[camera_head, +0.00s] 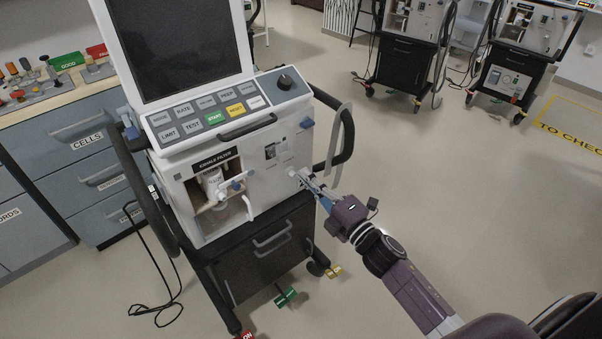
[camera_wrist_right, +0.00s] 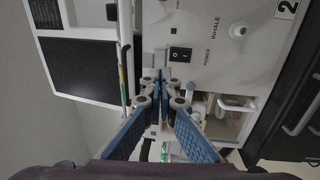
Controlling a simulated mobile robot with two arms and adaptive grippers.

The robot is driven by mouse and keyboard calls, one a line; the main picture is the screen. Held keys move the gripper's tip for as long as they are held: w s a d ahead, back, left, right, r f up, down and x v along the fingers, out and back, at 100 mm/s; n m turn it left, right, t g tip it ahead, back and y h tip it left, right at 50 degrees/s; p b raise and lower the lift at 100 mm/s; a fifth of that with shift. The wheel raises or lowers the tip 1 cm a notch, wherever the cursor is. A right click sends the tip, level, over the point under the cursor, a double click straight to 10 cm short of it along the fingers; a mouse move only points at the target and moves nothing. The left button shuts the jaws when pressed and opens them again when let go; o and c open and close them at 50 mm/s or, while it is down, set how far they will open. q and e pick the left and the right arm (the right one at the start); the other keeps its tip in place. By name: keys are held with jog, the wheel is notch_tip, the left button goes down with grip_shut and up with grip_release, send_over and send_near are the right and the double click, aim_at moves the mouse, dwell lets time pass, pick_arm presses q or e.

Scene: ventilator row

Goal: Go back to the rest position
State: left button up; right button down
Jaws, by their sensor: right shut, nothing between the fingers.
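The white ventilator (camera_head: 262,188) stands on a black wheeled cart (camera_head: 265,262), with a dark screen (camera_head: 185,45) on top and a row of labelled keys below it. My right gripper (camera_head: 304,178) is at the right side of its front, with its fingers pointing at the casing. In the right wrist view the gripper (camera_wrist_right: 162,82) has its blue fingers closed together at the tips and empty. The fingertips are close to the panel, below a black power switch (camera_wrist_right: 180,54); I cannot tell whether they touch it. My left gripper is not in view.
A black side handle (camera_head: 347,135) of the cart is close to my right gripper. A blue drawer cabinet (camera_head: 85,150) stands at the left. More ventilators on carts (camera_head: 402,65) stand at the back.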

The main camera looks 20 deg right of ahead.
jog(key=shift+s, duration=0.1)
dwell(0.4)
jog(key=s+d+f+m+g+h, duration=0.1)
jog(key=s+f+m+g+h, duration=0.2)
jog(key=f, duration=0.9)
jog(key=s+d+f+m+g, duration=0.2)
jog(key=s+f+m, duration=0.3)
jog(key=f, duration=0.7)
jog(key=s+d+f+m+g+h, duration=0.1)
jog(key=s+f+m+g+h, duration=0.3)
jog(key=f, duration=0.8)
jog(key=s+a+f+m+g, duration=0.1)
jog(key=s+f+m+g, duration=0.1)
jog(key=s+f, duration=0.5)
jog(key=s+a+f+m+g+y, duration=0.1)
jog(key=s+f, duration=0.6)
jog(key=s, duration=1.2)
jog(key=s+a+f+m+g, duration=0.2)
jog(key=s+f+g, duration=0.3)
jog(key=s, duration=0.8)
notch_tip(320, 180, down, 2)
jog(key=shift+a+f+m+g+y, duration=0.15)
jog(key=shift+m+g+y, duration=0.15)
jog(key=shift+m, duration=0.6)
